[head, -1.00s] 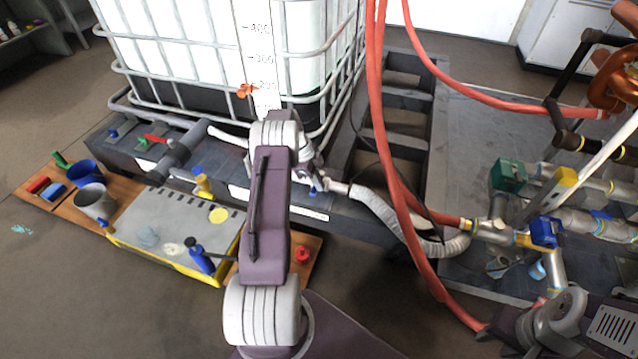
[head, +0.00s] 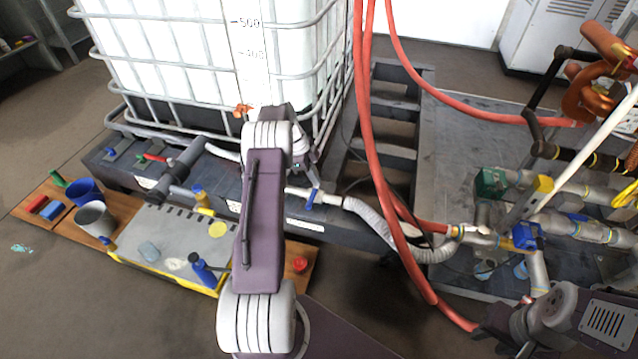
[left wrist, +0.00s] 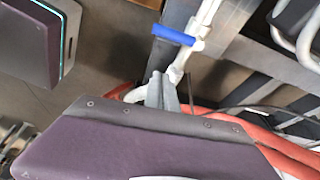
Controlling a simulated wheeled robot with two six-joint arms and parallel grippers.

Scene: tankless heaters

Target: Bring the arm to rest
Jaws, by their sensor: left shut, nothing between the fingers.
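My left arm reaches up the middle of the head view, its purple link upright in the picture and its wrist in front of the caged white tank (head: 180,60). The gripper is mostly hidden behind the wrist there. In the left wrist view its grey fingertips (left wrist: 163,90) show above the purple housing, close together and empty. A blue-handled valve (head: 312,198) sits on the white outlet pipe just right of the wrist in the head view. Its blue handle (left wrist: 172,34) is beyond the fingertips in the left wrist view, apart from them as far as I can tell.
Red hoses (head: 372,150) hang right of the arm. A ribbed grey hose (head: 385,225) runs to pipes with a blue valve (head: 527,236). Left are a grey tray (head: 180,235), cups and a blue bottle (head: 203,270). Part of my right arm is at lower right.

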